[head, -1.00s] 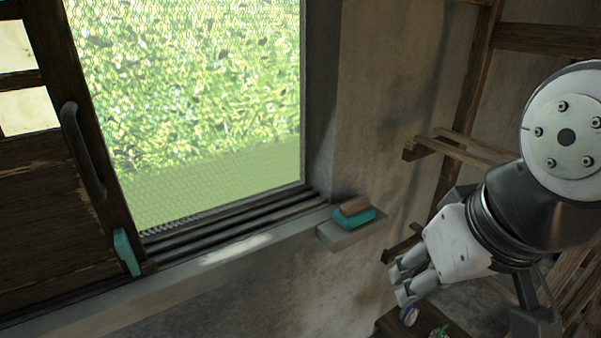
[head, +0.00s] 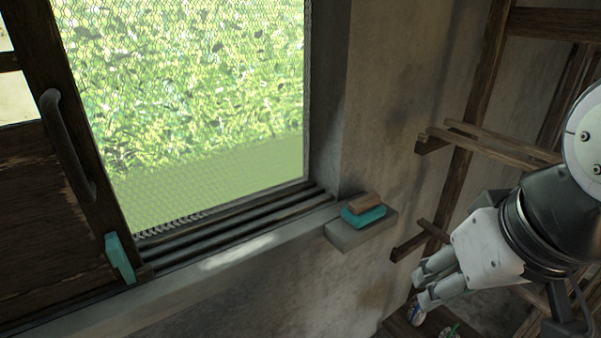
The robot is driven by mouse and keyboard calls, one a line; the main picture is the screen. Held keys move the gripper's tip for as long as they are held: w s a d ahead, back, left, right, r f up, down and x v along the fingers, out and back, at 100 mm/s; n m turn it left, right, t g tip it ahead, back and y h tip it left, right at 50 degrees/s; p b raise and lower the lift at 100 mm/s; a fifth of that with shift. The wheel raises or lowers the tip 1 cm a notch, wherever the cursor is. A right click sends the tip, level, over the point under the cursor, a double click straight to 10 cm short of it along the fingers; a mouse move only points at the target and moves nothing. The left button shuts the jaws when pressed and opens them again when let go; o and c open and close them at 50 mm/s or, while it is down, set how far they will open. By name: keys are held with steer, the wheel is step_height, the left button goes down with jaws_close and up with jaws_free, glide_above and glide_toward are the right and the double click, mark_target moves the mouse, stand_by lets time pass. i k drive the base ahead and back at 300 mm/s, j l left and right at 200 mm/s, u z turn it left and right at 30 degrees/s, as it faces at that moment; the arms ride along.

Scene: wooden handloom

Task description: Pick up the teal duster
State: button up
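The teal duster (head: 364,216), a teal block with a brown top, lies on a small grey ledge (head: 350,235) at the right end of the window sill. My gripper (head: 420,290) is in the lower right, to the right of the duster and lower in the picture, clearly apart from it. Its fingers point down and left. They look close together from this angle, and I cannot tell how far apart they are. Nothing shows held between them.
A dark sliding window panel (head: 50,190) with a handle stands at the left; a teal piece (head: 120,258) sits at its lower corner. Wooden loom beams (head: 490,150) stand at the right. Small items (head: 417,313) lie on a dark wooden surface below my gripper.

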mark_target(359, 212)
steer(key=i+j+z, duration=0.2)
steer(key=z, duration=0.25)
steer(key=i+j+z, duration=0.15)
steer(key=z, duration=0.3)
steer(key=i+j+z, duration=0.1)
steer(key=j+z, duration=0.65)
steer(key=z, duration=0.2)
steer(key=i+j, duration=0.05)
